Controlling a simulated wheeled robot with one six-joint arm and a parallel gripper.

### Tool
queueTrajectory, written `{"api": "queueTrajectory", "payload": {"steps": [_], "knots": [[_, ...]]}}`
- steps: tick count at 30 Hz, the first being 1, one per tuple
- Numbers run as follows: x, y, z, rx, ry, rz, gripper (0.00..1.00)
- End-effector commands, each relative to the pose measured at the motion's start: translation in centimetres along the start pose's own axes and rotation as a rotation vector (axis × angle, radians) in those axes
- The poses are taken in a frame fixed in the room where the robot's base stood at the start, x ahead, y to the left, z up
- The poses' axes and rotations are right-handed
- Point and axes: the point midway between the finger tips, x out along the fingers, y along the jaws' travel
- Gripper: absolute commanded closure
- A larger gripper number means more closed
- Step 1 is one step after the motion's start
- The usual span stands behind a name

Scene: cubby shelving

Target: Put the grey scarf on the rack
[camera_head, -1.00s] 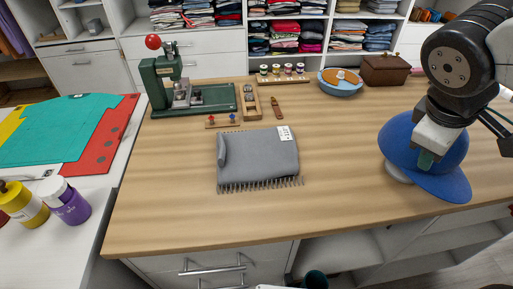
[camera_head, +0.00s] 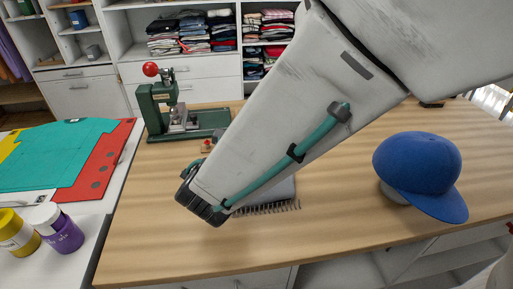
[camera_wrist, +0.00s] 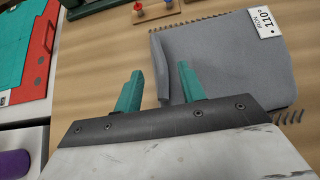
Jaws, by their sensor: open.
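The grey scarf (camera_head: 283,190) lies folded on the wooden table, mostly hidden behind my arm in the head view, with its fringed front edge showing. In the wrist view the scarf (camera_wrist: 228,65) shows a raised, rolled left edge and a white tag marked 110°. My gripper (camera_wrist: 160,82) is open, with its two green fingers on either side of the rolled edge in the picture. The right finger overlaps the scarf's flat part. I cannot tell its height above the scarf. My fingers are hidden in the head view. I cannot make out a rack.
A blue cap (camera_head: 416,165) stands on the table's right. A green press (camera_head: 165,105) with a red knob stands at the back left. A small board with red and blue knobs (camera_wrist: 139,6) lies behind the scarf. Bottles (camera_head: 55,228) stand on the left counter.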

Motion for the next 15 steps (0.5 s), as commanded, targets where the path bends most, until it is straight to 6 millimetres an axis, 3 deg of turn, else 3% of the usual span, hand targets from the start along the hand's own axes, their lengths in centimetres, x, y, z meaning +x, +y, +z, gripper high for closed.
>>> {"api": "queueTrajectory", "payload": {"steps": [9,15], "knots": [[4.5,0.1,0.1,0.003,0.001,-0.003,0.60],[5.0,0.1,0.1,0.004,0.000,-0.002,0.60]]}}
